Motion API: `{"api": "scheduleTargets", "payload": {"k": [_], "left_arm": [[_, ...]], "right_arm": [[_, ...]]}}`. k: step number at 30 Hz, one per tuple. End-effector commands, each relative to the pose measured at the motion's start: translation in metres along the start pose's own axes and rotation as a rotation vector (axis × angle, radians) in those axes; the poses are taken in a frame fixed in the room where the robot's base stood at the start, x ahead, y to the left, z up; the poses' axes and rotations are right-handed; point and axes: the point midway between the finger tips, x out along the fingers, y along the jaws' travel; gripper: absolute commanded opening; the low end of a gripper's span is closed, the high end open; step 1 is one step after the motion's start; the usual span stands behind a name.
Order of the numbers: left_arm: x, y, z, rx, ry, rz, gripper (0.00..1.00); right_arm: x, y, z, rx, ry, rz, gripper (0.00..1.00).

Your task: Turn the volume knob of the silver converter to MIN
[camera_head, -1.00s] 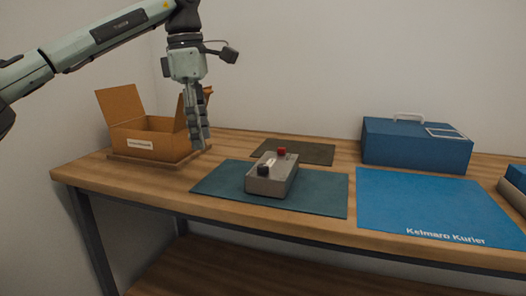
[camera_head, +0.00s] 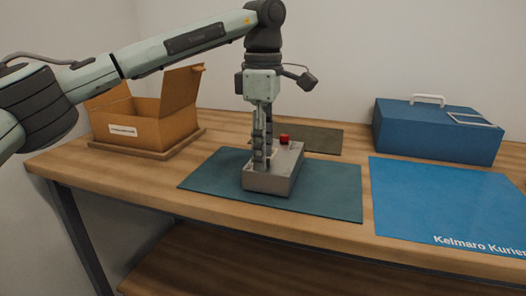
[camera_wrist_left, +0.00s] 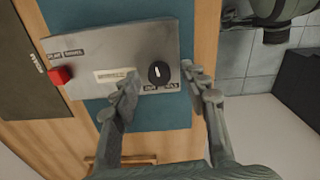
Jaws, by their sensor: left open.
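The silver converter (camera_head: 283,176) is a grey box on a dark teal mat (camera_head: 335,191) on the workbench. In the left wrist view its face (camera_wrist_left: 110,50) carries a black round knob (camera_wrist_left: 158,72) with a white pointer line, a label plate, and a red button (camera_wrist_left: 61,75). Small lettering sits beside the knob, too small to read surely. My left gripper (camera_head: 262,168) points down over the knob end of the converter and hides the knob in the head view. In the left wrist view its open fingers (camera_wrist_left: 160,84) stand either side of the knob, apart from it. My right gripper is not in view.
An open cardboard box (camera_head: 150,131) stands at the left of the bench. A dark mat (camera_head: 318,139) lies behind the converter. A blue mat (camera_head: 440,204) lies to the right, with a blue case (camera_head: 430,135) with a handle behind it.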

Motion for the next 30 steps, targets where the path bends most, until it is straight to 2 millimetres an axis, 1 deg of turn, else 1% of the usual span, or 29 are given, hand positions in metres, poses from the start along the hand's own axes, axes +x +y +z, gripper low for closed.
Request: {"api": "scheduleTargets", "payload": {"k": [2,8,9,18,20,26,30], "left_arm": [[0.003,-0.0002,0.0,0.0,0.0,0.0,0.44],[0.0033,-0.0001,-0.0001,0.0,0.0,0.0,0.44],[0.0032,-0.0001,-0.0001,0.0,0.0,0.0,0.43],[0.003,-0.0001,-0.0002,0.0,0.0,0.0,0.06],[0.003,-0.0001,-0.0002,0.0,0.0,0.0,0.0],[0.0027,-0.0001,-0.0001,-0.007,0.0,0.0,0.0],[0.0022,-0.0001,-0.0001,-0.039,0.001,0.0,0.0]], "right_arm": [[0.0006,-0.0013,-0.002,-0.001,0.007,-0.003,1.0],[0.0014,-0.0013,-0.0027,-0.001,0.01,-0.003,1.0],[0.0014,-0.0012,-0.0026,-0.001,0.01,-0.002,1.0],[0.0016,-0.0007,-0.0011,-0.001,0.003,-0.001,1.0],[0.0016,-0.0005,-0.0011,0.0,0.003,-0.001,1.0],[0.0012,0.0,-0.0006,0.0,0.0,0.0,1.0],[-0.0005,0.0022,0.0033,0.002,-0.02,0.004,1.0]]}}
